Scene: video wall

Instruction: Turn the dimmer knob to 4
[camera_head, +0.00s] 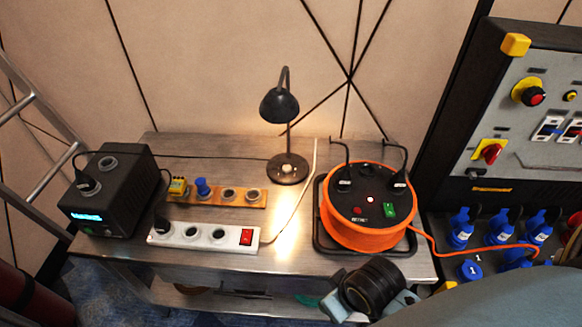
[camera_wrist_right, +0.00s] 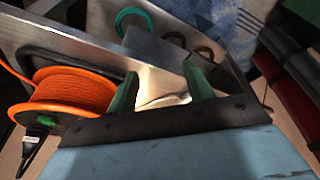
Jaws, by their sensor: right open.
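A black desk lamp (camera_head: 280,106) stands lit at the back of the metal bench. On its round base (camera_head: 288,170) is a small pale knob (camera_head: 289,168), which looks like the dimmer; its markings are too small to read. My right gripper (camera_wrist_right: 162,90) is open and empty in the right wrist view, with its two green fingers apart. In the head view its dark wrist (camera_head: 370,288) is at the bench's front edge, below the cable reel and well away from the lamp. Its fingertips are not clear there. My left gripper is not in view.
An orange cable reel (camera_head: 367,235) stands on the bench right of the lamp; it also shows in the right wrist view (camera_wrist_right: 75,90). A white power strip (camera_head: 204,235), a wooden socket strip (camera_head: 240,197) and a black box (camera_head: 112,200) are left. A control panel (camera_head: 530,130) rises right.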

